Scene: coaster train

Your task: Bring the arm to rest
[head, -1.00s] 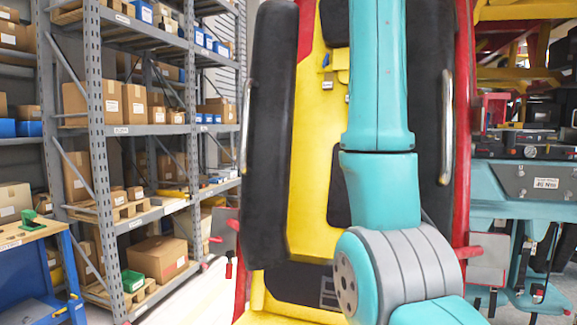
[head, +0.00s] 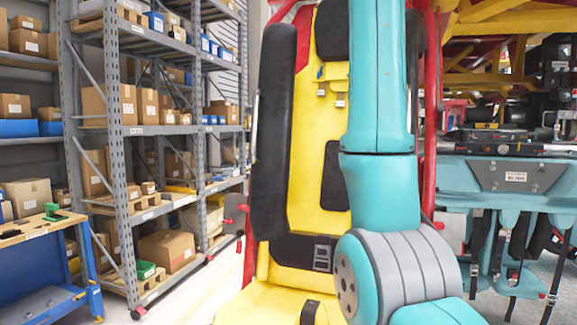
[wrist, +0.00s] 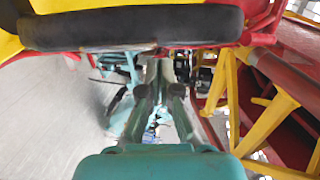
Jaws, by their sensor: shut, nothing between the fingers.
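My arm (head: 378,80) rises through the right of the middle in the head view, in front of a yellow coaster seat (head: 318,140). Its upper end leaves the top of that picture, so my gripper is out of view there. In the wrist view my gripper (wrist: 160,88) is shut, with its two dark fingers close together and nothing held. A black padded bar (wrist: 130,28) crosses the top of that view, just beyond the fingertips; I cannot tell the gap.
Black restraint pads (head: 272,120) flank the seat. A teal car end (head: 515,176) with hanging straps stands at right. Grey shelving (head: 118,150) with boxes and a blue workbench (head: 90,270) are at left. Red and yellow beams (wrist: 232,95) stand close at right in the wrist view.

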